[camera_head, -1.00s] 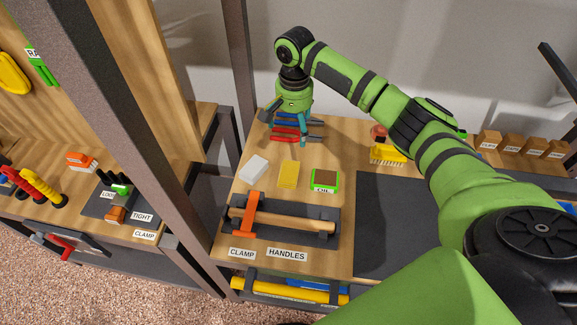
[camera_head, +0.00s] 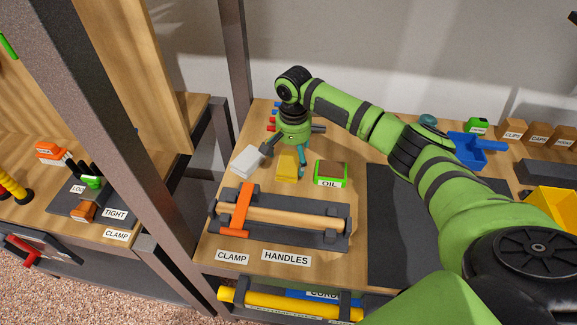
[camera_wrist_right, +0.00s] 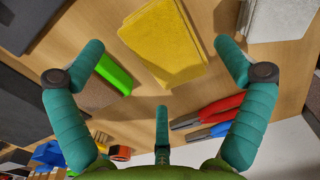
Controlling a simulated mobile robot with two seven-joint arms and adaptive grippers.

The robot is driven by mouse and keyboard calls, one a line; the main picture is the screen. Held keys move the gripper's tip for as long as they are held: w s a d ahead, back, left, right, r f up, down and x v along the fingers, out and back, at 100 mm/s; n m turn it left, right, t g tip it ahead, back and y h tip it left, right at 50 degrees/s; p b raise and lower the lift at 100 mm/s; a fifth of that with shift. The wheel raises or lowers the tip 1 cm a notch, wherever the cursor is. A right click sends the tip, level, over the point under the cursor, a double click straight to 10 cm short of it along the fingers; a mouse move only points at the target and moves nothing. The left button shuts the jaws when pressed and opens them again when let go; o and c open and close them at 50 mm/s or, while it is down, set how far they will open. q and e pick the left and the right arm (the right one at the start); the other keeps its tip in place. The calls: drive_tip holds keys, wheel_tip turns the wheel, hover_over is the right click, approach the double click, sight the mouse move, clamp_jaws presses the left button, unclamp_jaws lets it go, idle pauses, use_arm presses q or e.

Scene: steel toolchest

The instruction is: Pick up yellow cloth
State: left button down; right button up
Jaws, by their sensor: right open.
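The yellow cloth (camera_head: 288,165) lies flat on the wooden bench, between a white block (camera_head: 248,160) and a green-edged box labelled OIL (camera_head: 331,173). My right gripper (camera_head: 285,165) is over the cloth, with its fingers spread around it in the head view. In the right wrist view the cloth (camera_wrist_right: 165,42) is at the top centre, beyond the open fingers (camera_wrist_right: 150,75), with nothing held. Whether the fingers touch the bench cannot be told. My left gripper is not in view.
Pliers with red and blue handles (camera_wrist_right: 212,122) lie close behind the gripper. A blue dustpan (camera_head: 470,150) and wooden blocks (camera_head: 512,131) are on the right.

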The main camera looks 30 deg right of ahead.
sight(293, 163)
wheel_tip(293, 163, down, 3)
drive_tip(key=shift+s+f, duration=0.1)
drive_tip(key=c, duration=1)
drive_tip(key=shift+c, duration=0.2)
drive_tip(key=shift+r, duration=0.5)
drive_tip(key=r, duration=0.3)
drive_tip(key=shift+s+d+r, duration=0.1)
drive_tip(key=shift+s+r, duration=0.2)
drive_tip(key=shift+s, duration=0.1)
drive_tip(key=s+d+r, duration=0.1)
drive_tip(key=s+r, duration=0.5)
drive_tip(key=s, duration=0.4)
drive_tip(key=shift+s+d+r, duration=0.25)
drive_tip(key=shift+s+d, duration=0.1)
drive_tip(key=shift+d, duration=0.05)
